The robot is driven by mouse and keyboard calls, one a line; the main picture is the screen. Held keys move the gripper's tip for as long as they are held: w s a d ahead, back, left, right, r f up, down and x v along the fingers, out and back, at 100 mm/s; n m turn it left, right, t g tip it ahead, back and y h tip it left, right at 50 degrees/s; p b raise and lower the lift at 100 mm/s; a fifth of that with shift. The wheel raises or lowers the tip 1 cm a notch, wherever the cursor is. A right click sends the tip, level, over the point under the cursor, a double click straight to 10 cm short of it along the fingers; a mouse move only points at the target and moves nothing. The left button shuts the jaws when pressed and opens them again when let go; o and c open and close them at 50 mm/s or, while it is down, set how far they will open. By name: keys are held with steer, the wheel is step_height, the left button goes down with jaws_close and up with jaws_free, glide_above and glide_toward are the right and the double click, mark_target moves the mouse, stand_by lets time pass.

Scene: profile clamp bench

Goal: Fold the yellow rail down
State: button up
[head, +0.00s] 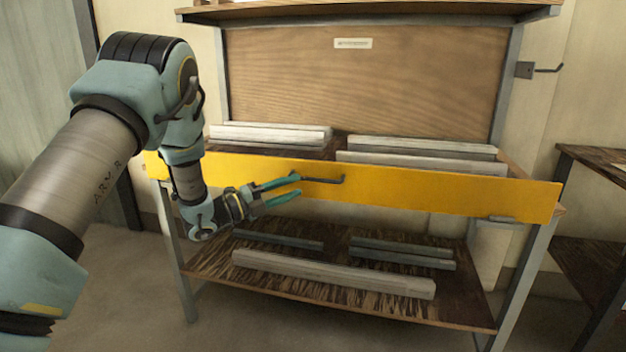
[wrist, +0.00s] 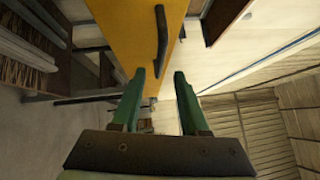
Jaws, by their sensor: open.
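The yellow rail (head: 440,190) stands upright along the front edge of the bench, and it also shows in the wrist view (wrist: 122,28). A dark bar handle (head: 328,180) is fixed to its front face near the middle. In the wrist view the handle (wrist: 162,40) lies just beyond the fingertips, roughly in line with the gap between them. My gripper (head: 299,184) has green fingers and is open and empty, in front of the rail at the handle's left end. Its fingers also show in the wrist view (wrist: 158,78). I cannot tell whether they touch the handle.
Pale profiles (head: 420,158) lie on the bench top behind the rail. A lower shelf (head: 215,262) holds more profiles, including a long pale one (head: 330,273). A small metal piece (head: 503,219) sits at the rail's lower right. Another table (head: 590,158) stands at the right.

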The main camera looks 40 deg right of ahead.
mark_target(310, 180)
steer(key=p+x, duration=0.1)
steer(key=x, duration=0.5)
steer(key=shift+d, duration=0.35)
jaws_close()
stand_by(1.1)
